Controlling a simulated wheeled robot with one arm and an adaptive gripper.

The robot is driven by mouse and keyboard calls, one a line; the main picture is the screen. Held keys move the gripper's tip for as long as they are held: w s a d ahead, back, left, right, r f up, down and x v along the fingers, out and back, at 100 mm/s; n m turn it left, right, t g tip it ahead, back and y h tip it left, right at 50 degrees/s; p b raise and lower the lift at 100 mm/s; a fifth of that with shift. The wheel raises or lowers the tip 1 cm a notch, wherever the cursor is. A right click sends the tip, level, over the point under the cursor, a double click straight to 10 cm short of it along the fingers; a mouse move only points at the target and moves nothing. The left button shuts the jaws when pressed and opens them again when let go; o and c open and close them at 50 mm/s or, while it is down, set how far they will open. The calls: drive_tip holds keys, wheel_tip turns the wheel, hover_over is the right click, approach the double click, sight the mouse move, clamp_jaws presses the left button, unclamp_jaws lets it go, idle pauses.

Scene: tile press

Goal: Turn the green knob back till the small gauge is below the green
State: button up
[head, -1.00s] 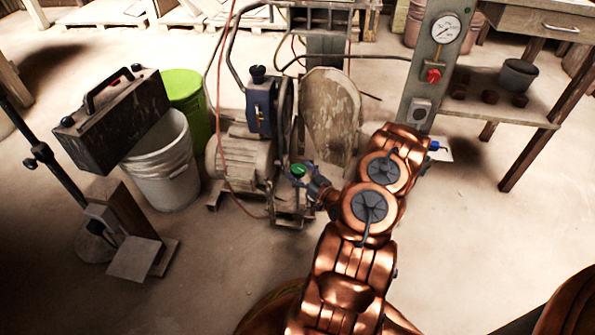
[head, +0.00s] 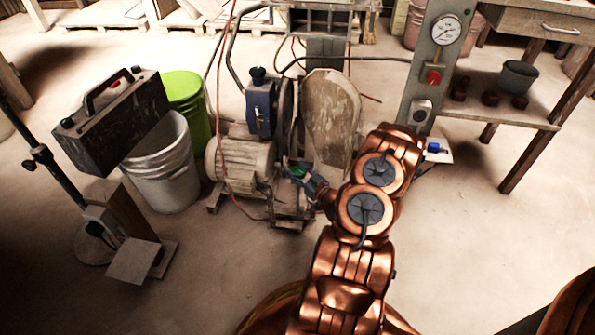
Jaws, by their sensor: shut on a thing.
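The green knob (head: 297,170) is at the front of the pump unit, low in the middle of the head view. My gripper (head: 300,174) is shut on it, reaching in from the right; the fingers cover much of the knob. The small gauge cannot be made out in this view. A larger white round gauge (head: 446,31) is on the grey-green post at the upper right, its reading too small to tell.
A red switch (head: 433,76) sits below the large gauge on the post. A grey motor (head: 240,163) and hoses stand left of the knob. A white bucket (head: 163,175) and a green bin (head: 186,95) are farther left. The front floor is clear.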

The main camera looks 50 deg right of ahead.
drive_tip(key=shift+c, duration=1.2)
drive_tip(key=shift+n+y+p, duration=0.3)
drive_tip(key=shift+y+p, duration=0.1)
drive_tip(key=shift+p, duration=0.25)
drive_tip(key=n+y+p, duration=0.1)
drive_tip(key=y+p, duration=0.1)
drive_tip(key=shift+r+n+y, duration=0.15)
drive_tip(key=shift+n+y, duration=0.15)
drive_tip(key=shift+f+n+g+y+p, duration=0.15)
drive_tip(key=shift+n+y, duration=0.4)
drive_tip(key=shift+y, duration=0.3)
drive_tip(key=shift+f+n+g+y+p, duration=0.15)
drive_tip(key=shift+n+y, duration=0.4)
drive_tip(key=shift+y, duration=0.3)
drive_tip(key=shift+a+n+g+y+b, duration=0.1)
drive_tip(key=shift+n+g+y+b, duration=0.35)
drive_tip(key=shift+n+y, duration=0.55)
drive_tip(key=shift+r+g+y, duration=0.1)
drive_tip(key=shift+g+y, duration=0.15)
drive_tip(key=shift+y, duration=0.35)
